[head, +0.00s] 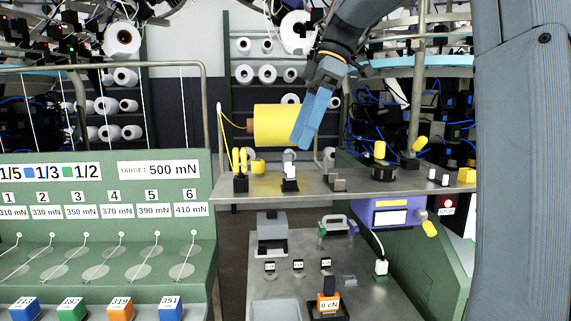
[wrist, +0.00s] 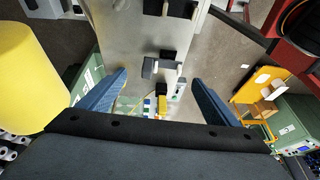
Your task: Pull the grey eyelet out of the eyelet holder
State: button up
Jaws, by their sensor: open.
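The grey eyelet (head: 289,160) stands upright in the black eyelet holder (head: 290,186) on the metal shelf in the head view. It looks pale grey to white at its top. My gripper (head: 302,142) hangs above the shelf, a little right of and above the eyelet, with its blue fingers pointing down. In the wrist view, the two fingers of my gripper (wrist: 160,77) are spread wide with nothing held between them. Small grey, white and black parts show beyond the fingertips there; I cannot tell for sure which is the eyelet.
Yellow eyelets (head: 239,160) stand in a holder to the left. A yellow cone (head: 276,125) is behind the gripper, also large at left in the wrist view (wrist: 28,75). A small metal bracket (head: 336,184) sits right of the eyelet holder on the shelf (head: 400,187).

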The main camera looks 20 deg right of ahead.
aim_at(289, 171)
jog(key=shift+s+p+x, duration=0.15)
jog(key=shift+p+x, duration=0.4)
jog(key=shift+x, duration=1.35)
jog(key=shift+s+p+x, duration=0.1)
jog(key=shift+p+x, duration=0.45)
jog(key=shift+x, duration=1.4)
jog(key=shift+c, duration=0.2)
jog(key=c, duration=1.1)
